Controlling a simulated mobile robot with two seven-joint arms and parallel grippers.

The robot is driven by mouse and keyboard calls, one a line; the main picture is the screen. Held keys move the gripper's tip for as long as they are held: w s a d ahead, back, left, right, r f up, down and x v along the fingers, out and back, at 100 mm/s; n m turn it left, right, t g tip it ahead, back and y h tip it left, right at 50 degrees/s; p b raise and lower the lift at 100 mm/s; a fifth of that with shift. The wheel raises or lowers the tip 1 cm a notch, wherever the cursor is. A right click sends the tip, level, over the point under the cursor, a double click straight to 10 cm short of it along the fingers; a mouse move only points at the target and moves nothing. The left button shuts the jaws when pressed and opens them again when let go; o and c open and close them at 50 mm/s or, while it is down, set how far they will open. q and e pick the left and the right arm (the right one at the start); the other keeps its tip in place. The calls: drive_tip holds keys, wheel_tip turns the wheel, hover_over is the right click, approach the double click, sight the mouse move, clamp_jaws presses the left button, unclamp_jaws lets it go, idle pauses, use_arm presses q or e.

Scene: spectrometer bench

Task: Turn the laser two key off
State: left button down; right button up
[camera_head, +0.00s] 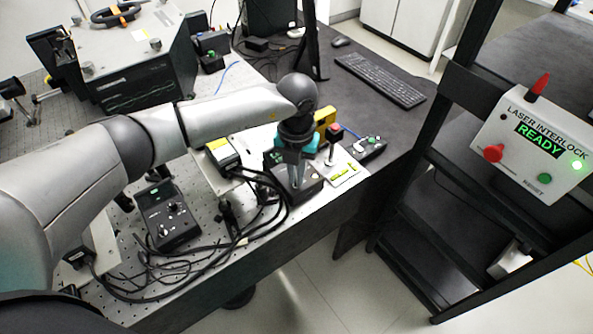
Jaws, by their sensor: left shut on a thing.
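My left gripper (297,182) points down over a black control box (311,190) near the front right corner of the perforated bench. Its fingers are shut at the top of that box, on what seems to be the laser two key. The key itself is hidden between the fingers, so its angle cannot be told. A similar black control box (168,217) with a small green display and knobs stands further left, away from the gripper. My right gripper is not in view.
Black cables (215,262) loop along the bench's front edge. A pale plate (345,168) with a red-topped post stands right of the gripper. The interlock panel (535,145) on the dark rack reads READY with a green light lit. A keyboard (380,80) lies behind.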

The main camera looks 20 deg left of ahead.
use_arm(q)
drive_tip(key=n+p, duration=0.1)
drive_tip(key=n, duration=0.3)
drive_tip(key=shift+r+n, duration=0.15)
drive_tip(key=shift+n, duration=0.15)
drive_tip(key=n+p, duration=0.2)
drive_tip(key=n, duration=0.3)
drive_tip(key=shift+n+p, duration=0.3)
drive_tip(key=shift+p, duration=0.05)
drive_tip(key=c, duration=1)
unclamp_jaws()
wheel_tip(320, 180, up, 15)
drive_tip(key=shift+r, duration=0.1)
